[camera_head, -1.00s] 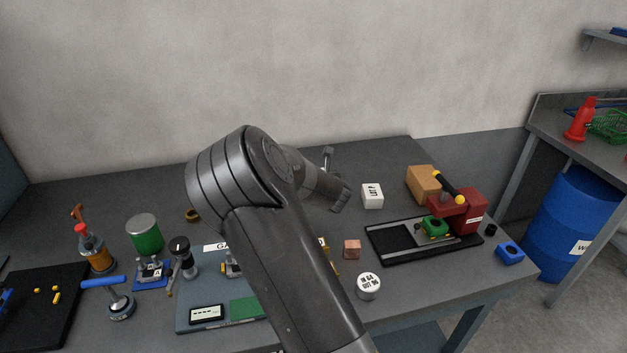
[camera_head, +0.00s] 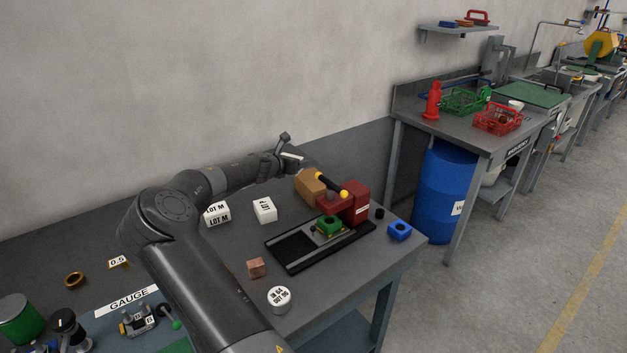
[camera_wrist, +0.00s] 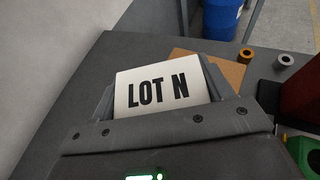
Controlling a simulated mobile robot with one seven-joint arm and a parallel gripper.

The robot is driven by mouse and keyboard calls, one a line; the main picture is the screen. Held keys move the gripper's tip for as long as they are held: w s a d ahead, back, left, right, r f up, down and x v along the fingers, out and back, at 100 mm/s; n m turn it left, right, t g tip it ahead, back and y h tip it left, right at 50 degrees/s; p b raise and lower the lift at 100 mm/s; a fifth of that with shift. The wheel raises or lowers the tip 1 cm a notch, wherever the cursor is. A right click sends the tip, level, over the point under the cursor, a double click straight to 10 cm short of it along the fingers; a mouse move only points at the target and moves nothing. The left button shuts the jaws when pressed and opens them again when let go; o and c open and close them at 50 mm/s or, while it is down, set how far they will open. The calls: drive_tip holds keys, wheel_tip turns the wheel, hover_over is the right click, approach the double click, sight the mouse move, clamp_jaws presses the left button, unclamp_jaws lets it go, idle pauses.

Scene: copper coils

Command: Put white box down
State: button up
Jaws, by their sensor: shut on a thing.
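A white box marked LOT N (camera_wrist: 158,90) is between the two fingers of my gripper (camera_wrist: 160,95) in the wrist view. In the head view my gripper (camera_head: 284,160) is at the back of the table, just left of the brown box, and a white sliver of the held box (camera_head: 294,156) shows. My gripper is shut on it. The underside of the held box is hidden, so I cannot tell whether it touches the table. Two other white boxes, one marked LOT M (camera_head: 218,214) and one with a sideways label (camera_head: 264,210), stand on the grey table (camera_head: 225,262).
A brown box (camera_head: 309,186) stands close to my gripper, with a red machine (camera_head: 352,203) on a black base in front. A wall runs behind.

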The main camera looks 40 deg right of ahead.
sight(296, 176)
drive_tip(key=s+d+r+m+g+h, duration=0.2)
drive_tip(key=s+d+m+g, duration=0.35)
drive_tip(key=d, duration=0.35)
drive_tip(key=shift+g, duration=0.45)
drive_tip(key=f, duration=0.8)
drive_tip(key=shift+w+d, duration=0.15)
drive_tip(key=shift+w, duration=0.1)
drive_tip(key=shift+f+y, duration=0.2)
drive_tip(key=shift+y, duration=0.1)
drive_tip(key=o, duration=1.1)
drive_tip(key=shift+c, duration=0.2)
drive_tip(key=shift+r, duration=0.15)
drive_tip(key=v, duration=1.2)
